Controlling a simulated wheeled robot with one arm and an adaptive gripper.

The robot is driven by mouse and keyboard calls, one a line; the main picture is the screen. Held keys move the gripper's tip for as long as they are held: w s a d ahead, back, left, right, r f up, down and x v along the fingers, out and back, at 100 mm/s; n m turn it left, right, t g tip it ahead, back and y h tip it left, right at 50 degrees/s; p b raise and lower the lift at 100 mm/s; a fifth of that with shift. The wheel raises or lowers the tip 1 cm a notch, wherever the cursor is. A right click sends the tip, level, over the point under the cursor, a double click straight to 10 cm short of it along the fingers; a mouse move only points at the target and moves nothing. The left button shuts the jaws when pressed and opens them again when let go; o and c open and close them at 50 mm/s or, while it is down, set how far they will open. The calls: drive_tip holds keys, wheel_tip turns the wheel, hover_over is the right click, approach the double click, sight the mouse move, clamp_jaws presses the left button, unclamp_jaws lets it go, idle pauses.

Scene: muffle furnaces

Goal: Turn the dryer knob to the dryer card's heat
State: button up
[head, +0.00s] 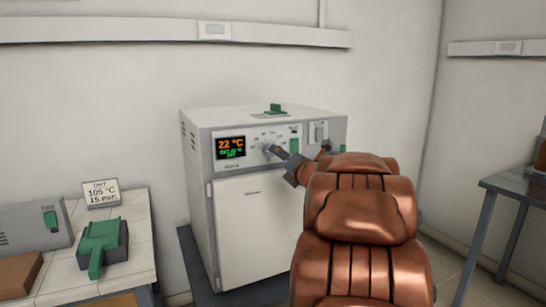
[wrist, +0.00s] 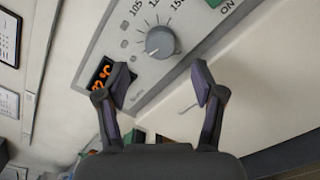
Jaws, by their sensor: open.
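The dryer (head: 255,225) is a white cabinet with a grey control panel, and its display (head: 231,147) reads 22 °C in orange. The dryer knob (wrist: 160,42) is a grey round dial in the wrist view, with 105 and 150 printed around it. I cannot tell surely which mark it points to. The dryer card (head: 101,193) reads DRY, 105 °C, 15 min and stands on the bench at the left. My gripper (wrist: 162,82) is open and empty in front of the panel. The knob shows beyond and between its fingertips, apart from both. In the head view my arm hides the panel's lower right.
A green-and-dark item (head: 102,245) and a grey box (head: 32,228) sit on the left tiled bench (head: 140,235). A green piece (head: 275,108) lies on the dryer top. A grey-legged table (head: 500,190) stands at the right. The dryer door is shut.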

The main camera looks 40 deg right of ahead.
drive_tip(key=x, duration=0.6)
drive_tip(key=shift+w, duration=0.3)
drive_tip(key=shift+d, duration=0.15)
drive_tip(key=shift+c, duration=0.4)
drive_tip(key=c, duration=1.1)
drive_tip(key=shift+o, duration=0.2)
drive_tip(key=shift+m+p, duration=5.35)
drive_tip(key=shift+m, duration=3.45)
